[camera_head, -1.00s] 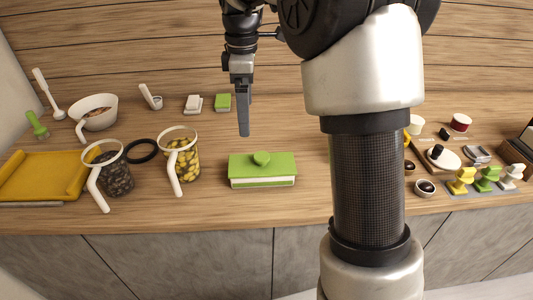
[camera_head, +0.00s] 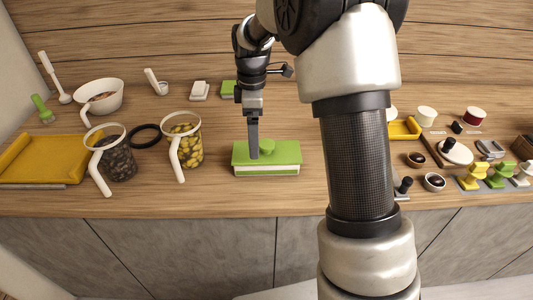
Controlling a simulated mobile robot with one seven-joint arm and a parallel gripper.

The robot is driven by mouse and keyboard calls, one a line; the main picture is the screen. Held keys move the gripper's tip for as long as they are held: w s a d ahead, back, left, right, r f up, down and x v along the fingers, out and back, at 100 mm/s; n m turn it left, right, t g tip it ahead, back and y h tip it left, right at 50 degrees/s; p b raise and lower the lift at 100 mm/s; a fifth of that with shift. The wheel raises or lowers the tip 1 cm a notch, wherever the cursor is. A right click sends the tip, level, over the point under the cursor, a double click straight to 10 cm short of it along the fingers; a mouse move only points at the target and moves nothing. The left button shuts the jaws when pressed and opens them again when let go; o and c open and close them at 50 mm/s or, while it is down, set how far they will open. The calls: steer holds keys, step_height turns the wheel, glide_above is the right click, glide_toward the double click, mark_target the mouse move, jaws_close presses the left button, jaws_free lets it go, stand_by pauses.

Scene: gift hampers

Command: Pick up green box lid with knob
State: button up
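The green box lid with knob (camera_head: 285,151) sits on a white box base (camera_head: 270,170) near the front of the wooden counter. Its round green knob (camera_head: 267,145) stands up at the middle of the lid. My gripper (camera_head: 254,152) points down over the lid, just left of the knob. Its fingers overlap into one narrow dark shape from this side, so I cannot tell whether they are open or shut, or whether they touch the lid.
Two jars, one with dark contents (camera_head: 117,164) and one with yellow contents (camera_head: 186,145), stand left of the box. Small stamps (camera_head: 472,178) and bowls (camera_head: 434,182) stand at right. A small green block (camera_head: 228,89) lies behind my gripper.

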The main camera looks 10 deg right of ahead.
mark_target(267, 150)
step_height(267, 150, down, 5)
steer(key=shift+s+a+f, duration=0.1)
steer(key=shift+s+f, duration=0.05)
steer(key=c, duration=1.1)
